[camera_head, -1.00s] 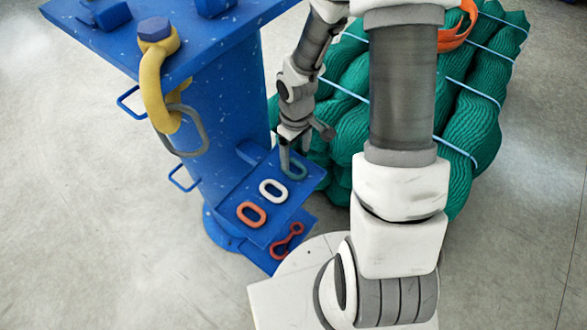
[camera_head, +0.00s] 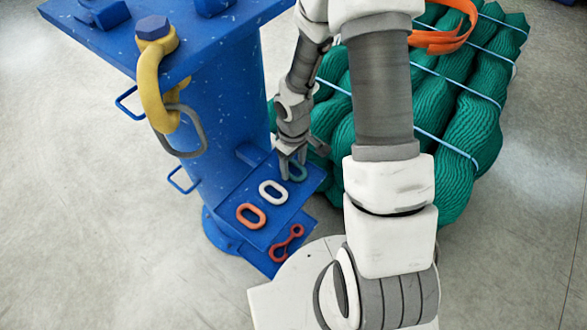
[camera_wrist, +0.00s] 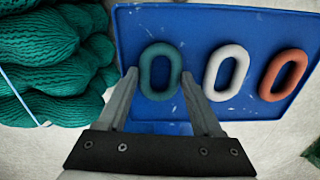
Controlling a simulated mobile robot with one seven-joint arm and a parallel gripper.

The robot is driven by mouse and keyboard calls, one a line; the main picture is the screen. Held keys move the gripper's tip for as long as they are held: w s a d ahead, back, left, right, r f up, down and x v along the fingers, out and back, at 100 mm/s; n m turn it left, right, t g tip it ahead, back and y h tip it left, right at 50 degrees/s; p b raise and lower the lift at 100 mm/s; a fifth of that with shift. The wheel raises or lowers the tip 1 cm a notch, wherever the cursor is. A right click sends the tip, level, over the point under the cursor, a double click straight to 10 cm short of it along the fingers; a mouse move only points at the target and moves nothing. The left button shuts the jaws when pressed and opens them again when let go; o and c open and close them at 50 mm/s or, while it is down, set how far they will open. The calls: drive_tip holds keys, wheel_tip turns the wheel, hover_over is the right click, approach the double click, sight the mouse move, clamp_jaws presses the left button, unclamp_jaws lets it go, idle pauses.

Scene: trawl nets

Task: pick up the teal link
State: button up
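The teal link (camera_wrist: 146,75) lies flat on the blue shelf, and part of it shows in the head view (camera_head: 299,173). In the wrist view my gripper (camera_wrist: 160,74) is open, with one fingertip on each side of the link and the link's oval between them. A narrow gap seems to separate the fingertips from the link; I cannot tell their exact height above the shelf. In the head view my gripper (camera_head: 291,172) points down at the link and hides part of it.
A white link (camera_head: 273,193) and an orange link (camera_head: 251,216) lie beside it on the blue shelf (camera_head: 262,238). A red shackle-like piece (camera_head: 287,243) lies on a lower ledge. The blue post (camera_head: 225,110) stands left; green net bundles (camera_head: 478,110) lie right.

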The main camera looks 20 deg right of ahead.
drive_tip(key=c, duration=0.5)
clamp_jaws()
drive_tip(key=shift+r, duration=0.15)
